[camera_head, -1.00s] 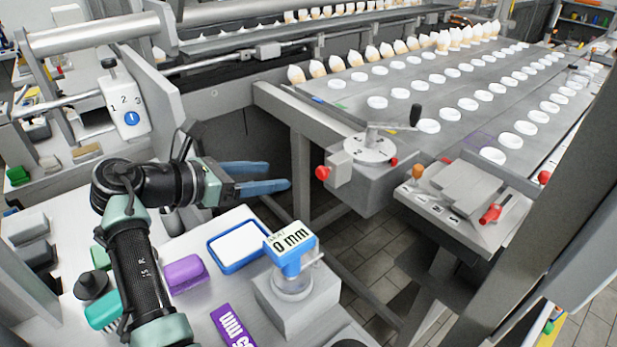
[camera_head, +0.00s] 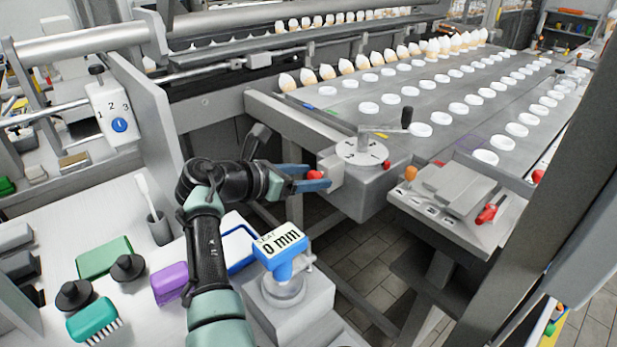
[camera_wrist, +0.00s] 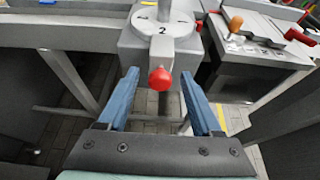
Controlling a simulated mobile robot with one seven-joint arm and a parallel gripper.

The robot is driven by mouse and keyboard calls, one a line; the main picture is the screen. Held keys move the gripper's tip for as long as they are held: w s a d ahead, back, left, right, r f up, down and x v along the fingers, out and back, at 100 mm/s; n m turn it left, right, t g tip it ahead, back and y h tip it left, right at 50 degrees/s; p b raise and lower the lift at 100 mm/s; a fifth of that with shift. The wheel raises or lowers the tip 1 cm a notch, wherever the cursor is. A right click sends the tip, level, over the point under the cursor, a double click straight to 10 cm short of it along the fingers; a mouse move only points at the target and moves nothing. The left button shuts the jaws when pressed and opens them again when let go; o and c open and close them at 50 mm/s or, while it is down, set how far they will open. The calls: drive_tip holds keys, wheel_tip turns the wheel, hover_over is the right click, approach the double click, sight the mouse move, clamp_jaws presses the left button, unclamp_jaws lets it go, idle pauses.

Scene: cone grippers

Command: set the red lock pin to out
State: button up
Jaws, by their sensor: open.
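The red lock pin (camera_head: 315,175) has a round red knob on the left face of a grey block (camera_head: 366,190) below a numbered dial (camera_head: 362,152). The dial (camera_wrist: 163,22) shows a 2 toward my gripper. The pin's shaft behind the knob is hidden.
A panel with an orange knob (camera_head: 410,173) and a red lever (camera_head: 487,213) stands right of the dial block. A blue gauge reading 0 mm (camera_head: 281,250) stands on a grey block below my arm. Brushes and a purple block (camera_head: 169,283) lie on the left bench.

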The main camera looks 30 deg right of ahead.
drive_tip(key=shift+c, duration=0.2)
clamp_jaws()
idle(1.2)
